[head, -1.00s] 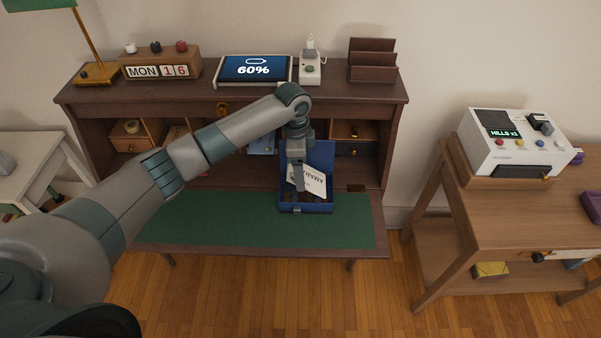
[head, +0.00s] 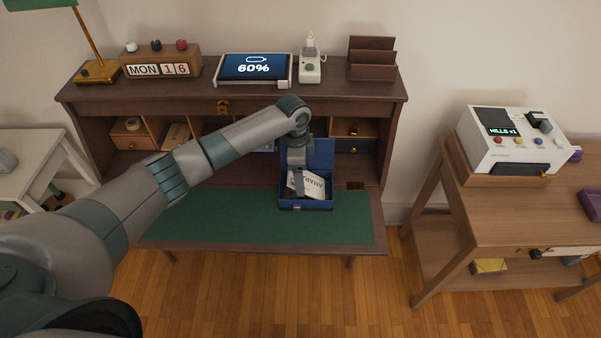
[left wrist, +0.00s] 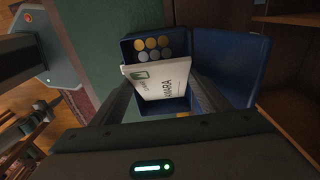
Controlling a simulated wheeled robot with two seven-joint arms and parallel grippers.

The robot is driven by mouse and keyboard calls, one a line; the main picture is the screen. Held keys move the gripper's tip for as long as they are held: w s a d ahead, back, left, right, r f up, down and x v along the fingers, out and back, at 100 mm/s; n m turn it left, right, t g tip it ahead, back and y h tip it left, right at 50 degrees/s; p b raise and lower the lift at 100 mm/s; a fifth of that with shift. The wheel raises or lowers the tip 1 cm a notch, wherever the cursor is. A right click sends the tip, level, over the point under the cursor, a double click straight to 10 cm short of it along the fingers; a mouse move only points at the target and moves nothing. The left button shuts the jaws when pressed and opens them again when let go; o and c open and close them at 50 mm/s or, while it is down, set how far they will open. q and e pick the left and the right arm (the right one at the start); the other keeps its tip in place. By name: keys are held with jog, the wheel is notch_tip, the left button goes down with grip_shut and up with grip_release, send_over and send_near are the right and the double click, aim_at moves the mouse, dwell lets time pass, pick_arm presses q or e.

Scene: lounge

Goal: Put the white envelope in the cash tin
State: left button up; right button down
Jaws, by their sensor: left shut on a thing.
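The white envelope (head: 314,184) has dark printing and is tilted in the opening of the blue cash tin (head: 306,206). The tin stands open on the green desk mat, its lid raised at the back. My left gripper (head: 299,190) is shut on the envelope, above the tin. In the left wrist view the envelope (left wrist: 160,79) lies between my two fingers, over the tin (left wrist: 128,48). Rows of gold and silver coins (left wrist: 152,47) show in one part of the tin. The envelope hides part of the tin's floor. My right gripper is not in view.
The green desk mat (head: 220,218) is clear to the left of the tin. The desk's pigeonholes and drawers (head: 355,138) rise behind it. A wooden side table (head: 440,215) with a white machine (head: 508,145) stands to the right.

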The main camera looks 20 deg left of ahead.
pick_arm(q)
jog(key=o, duration=0.8)
jog(key=shift+c, duration=0.2)
jog(key=shift+r, duration=0.15)
jog(key=shift+r, duration=0.6)
notch_tip(320, 180, up, 12)
jog(key=b, duration=0.3)
jog(key=shift+a+f+b, duration=0.15)
jog(key=shift+a+b, duration=0.25)
jog(key=shift+a, duration=0.05)
jog(key=shift+s, duration=0.1)
